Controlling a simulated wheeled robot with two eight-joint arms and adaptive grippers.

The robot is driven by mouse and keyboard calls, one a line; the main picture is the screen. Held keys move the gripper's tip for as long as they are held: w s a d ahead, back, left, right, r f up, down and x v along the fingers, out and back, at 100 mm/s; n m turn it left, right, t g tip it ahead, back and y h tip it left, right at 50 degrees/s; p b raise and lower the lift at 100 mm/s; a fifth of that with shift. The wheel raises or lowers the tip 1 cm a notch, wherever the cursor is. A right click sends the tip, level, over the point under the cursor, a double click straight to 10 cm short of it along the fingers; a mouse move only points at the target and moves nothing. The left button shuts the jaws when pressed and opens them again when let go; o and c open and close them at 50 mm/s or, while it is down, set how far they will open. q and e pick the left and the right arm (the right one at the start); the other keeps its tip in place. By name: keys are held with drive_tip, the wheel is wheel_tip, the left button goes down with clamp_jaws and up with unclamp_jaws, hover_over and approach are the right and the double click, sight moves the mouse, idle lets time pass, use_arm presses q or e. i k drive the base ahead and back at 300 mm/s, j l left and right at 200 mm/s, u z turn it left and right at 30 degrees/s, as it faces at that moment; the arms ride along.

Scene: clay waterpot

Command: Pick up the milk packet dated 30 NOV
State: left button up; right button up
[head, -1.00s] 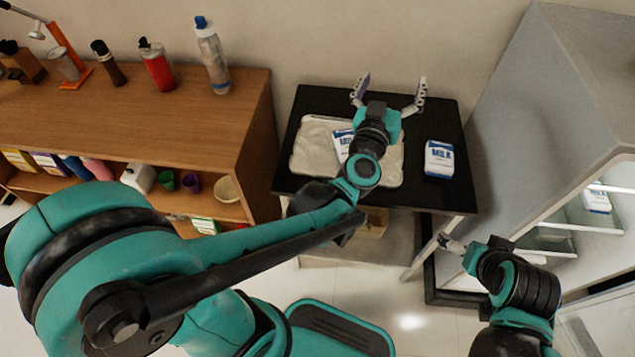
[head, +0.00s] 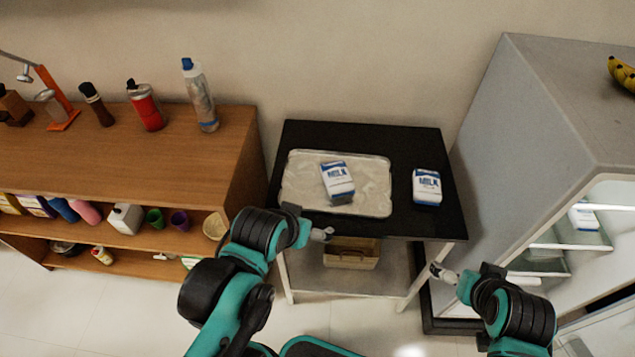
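One white and blue milk packet (head: 337,181) lies on the pale tray (head: 300,196) on the black table. A second milk packet (head: 427,187) lies on the bare table top to the right of the tray. A third blue and white packet (head: 583,215) shows inside the open fridge. No date can be read on any packet. My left gripper (head: 326,234) is at the table's front edge, below the tray and apart from the packets; its fingers are too small and edge-on to judge. My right gripper (head: 437,270) is in front of the table's right leg, touching no packet, its opening unclear.
The grey fridge (head: 545,120) stands close on the right, with bananas (head: 622,73) on top. A wooden shelf (head: 120,165) with bottles and cups stands on the left. A box (head: 351,254) sits under the black table (head: 400,225).

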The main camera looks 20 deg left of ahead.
sight(426, 184)
drive_tip(key=i+l+z, duration=0.1)
drive_tip(key=l, duration=0.3)
drive_tip(key=i+l+z, duration=0.1)
drive_tip(key=i+l, duration=0.2)
drive_tip(key=i+l+z, duration=0.15)
drive_tip(key=l, duration=0.3)
